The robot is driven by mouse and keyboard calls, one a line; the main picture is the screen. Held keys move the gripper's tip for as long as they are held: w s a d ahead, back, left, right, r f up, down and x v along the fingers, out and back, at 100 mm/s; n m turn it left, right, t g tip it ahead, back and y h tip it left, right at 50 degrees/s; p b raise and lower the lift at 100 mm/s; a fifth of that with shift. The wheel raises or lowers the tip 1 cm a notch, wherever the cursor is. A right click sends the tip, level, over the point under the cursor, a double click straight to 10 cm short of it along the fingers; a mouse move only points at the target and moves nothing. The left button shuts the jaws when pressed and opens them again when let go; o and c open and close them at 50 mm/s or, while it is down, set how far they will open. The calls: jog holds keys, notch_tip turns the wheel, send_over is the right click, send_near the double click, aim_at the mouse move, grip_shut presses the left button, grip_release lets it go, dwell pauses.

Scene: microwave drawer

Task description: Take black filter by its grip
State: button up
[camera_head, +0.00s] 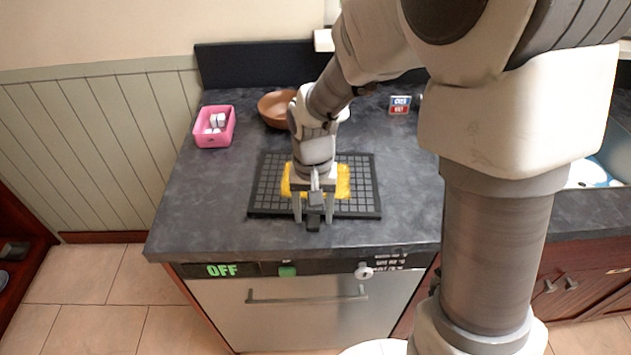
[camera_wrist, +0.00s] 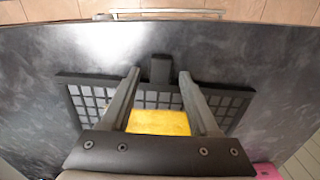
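The black filter (camera_head: 267,185) is a flat dark grid lying on the countertop. Its grip, a small dark tab (camera_wrist: 160,70), sticks out from the middle of its front edge. A yellow block, perhaps a sponge (camera_head: 343,184), lies on the filter, and it also shows between my fingers in the wrist view (camera_wrist: 160,123). My gripper (camera_head: 313,221) points down over the filter's front half. In the wrist view my gripper (camera_wrist: 159,74) is open, with the fingertips to either side of the grip and a gap on both sides. I cannot tell the height of the fingertips above the counter.
A pink tray (camera_head: 214,141) with white cubes stands at the back left. A brown bowl (camera_head: 274,110) is behind the filter. A small blue-and-red sign (camera_head: 400,104) stands at the back. A steel front with a handle (camera_head: 305,297) is below the counter. The counter left of the filter is clear.

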grip_shut()
dwell(1.2)
